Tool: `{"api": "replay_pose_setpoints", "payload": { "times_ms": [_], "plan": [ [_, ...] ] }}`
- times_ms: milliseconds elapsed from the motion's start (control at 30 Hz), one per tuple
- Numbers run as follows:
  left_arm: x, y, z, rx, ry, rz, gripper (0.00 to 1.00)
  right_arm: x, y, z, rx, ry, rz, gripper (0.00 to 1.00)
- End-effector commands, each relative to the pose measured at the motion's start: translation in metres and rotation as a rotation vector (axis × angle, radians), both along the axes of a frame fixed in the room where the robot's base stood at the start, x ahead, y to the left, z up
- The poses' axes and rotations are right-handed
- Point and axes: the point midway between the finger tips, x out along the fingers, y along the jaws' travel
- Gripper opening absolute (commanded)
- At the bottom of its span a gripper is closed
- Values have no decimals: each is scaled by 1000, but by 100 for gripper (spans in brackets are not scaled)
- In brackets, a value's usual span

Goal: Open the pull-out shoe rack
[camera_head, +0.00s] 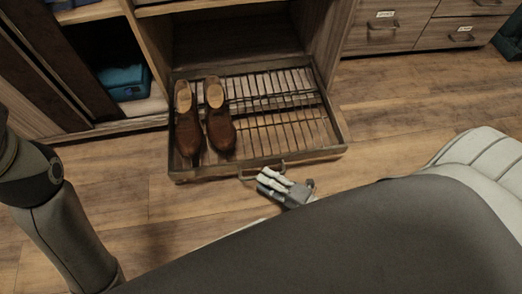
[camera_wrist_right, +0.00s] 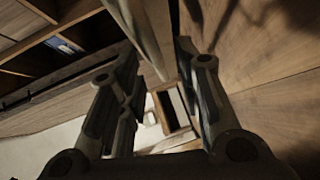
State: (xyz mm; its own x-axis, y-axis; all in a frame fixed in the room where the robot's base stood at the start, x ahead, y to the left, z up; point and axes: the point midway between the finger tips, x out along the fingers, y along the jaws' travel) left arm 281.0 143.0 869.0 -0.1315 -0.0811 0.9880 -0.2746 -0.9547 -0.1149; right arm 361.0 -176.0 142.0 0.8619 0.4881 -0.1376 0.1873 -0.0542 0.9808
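The pull-out shoe rack (camera_head: 262,158) is a wooden tray with a wire grid, drawn out of the cabinet over the floor in the head view. A pair of brown shoes (camera_head: 219,130) stands on its left part. The rack's handle (camera_head: 247,177) is on its front edge. My right gripper (camera_head: 265,180) is at this handle, partly overlapping it; contact cannot be told.
A blue item (camera_head: 124,82) lies in the open compartment left of the rack. Closed drawers (camera_head: 424,36) with handles are at the upper right. Bare wooden floor (camera_head: 395,110) lies right of the rack.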

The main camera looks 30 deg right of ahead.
Motion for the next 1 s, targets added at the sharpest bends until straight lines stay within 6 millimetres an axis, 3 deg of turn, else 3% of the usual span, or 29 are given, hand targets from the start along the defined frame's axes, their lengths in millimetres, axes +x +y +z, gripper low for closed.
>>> {"api": "replay_pose_setpoints", "payload": {
  "times_ms": [200,400,1000],
  "plan": [
    [0,0,0,-1,0,-1,40,-44,-24,6,-2,4,1,32],
    [0,0,0,-1,0,-1,40,-69,-39,10,-2,3,-1,32],
    [0,0,0,-1,0,-1,40,-78,-44,12,0,1,0,32]
  ]
}}
